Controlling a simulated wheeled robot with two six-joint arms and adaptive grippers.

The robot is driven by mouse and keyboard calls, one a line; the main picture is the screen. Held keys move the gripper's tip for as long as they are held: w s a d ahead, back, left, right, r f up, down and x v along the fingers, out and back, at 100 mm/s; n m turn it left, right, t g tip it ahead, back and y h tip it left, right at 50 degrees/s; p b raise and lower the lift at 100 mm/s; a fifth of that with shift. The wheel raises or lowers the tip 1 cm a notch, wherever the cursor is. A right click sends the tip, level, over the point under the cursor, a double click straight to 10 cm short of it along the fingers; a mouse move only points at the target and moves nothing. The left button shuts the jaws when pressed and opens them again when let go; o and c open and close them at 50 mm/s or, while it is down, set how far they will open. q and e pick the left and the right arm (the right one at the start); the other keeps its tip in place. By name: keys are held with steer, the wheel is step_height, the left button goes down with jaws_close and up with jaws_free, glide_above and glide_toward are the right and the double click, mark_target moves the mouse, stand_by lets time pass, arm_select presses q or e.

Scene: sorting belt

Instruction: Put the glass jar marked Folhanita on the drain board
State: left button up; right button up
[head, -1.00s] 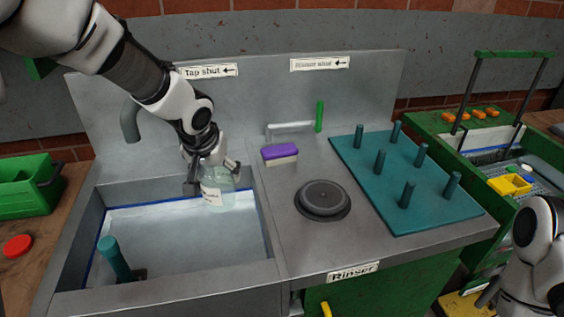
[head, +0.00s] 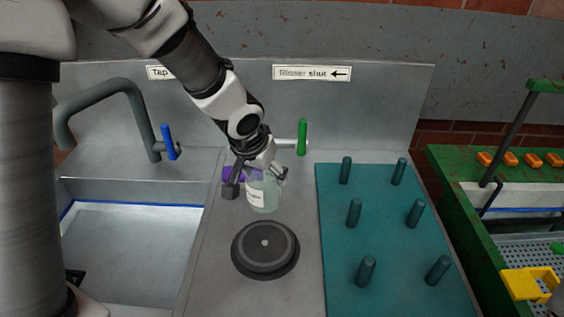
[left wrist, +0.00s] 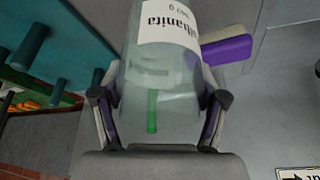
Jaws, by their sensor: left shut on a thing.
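The glass jar (head: 264,193) is clear, pale green, with a white label. In the left wrist view the label on the jar (left wrist: 160,70) shows part of a name ending in "ltanita". My left gripper (head: 256,180) is shut on the jar and holds it above the counter, behind the round rinser. In the left wrist view the fingers (left wrist: 158,105) sit on both sides of the jar. The teal drain board (head: 386,235) with several upright pegs lies to the right of the rinser, apart from the jar. My right gripper is not in view.
The round black rinser (head: 265,250) is in front of the jar. A purple sponge (head: 236,174) lies behind the gripper. A green lever (head: 302,137) stands at the back. The sink (head: 130,250) is at left, with a blue tap lever (head: 169,142). A green-rimmed station (head: 455,190) is at right.

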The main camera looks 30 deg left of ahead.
arm_select(q)
steer(key=w+f+p, duration=0.1)
steer(key=w, duration=0.2)
steer(key=w+f, duration=0.2)
steer(key=w, duration=0.1)
steer(key=w+f+p, duration=0.1)
steer(key=w, duration=0.2)
steer(key=shift+w+a+f+p, duration=0.15)
steer(key=shift+w+p, duration=0.1)
steer(key=shift+p, duration=0.1)
steer(key=shift+w+f, duration=0.1)
steer(key=shift+f, duration=0.15)
steer(key=o, duration=1.3)
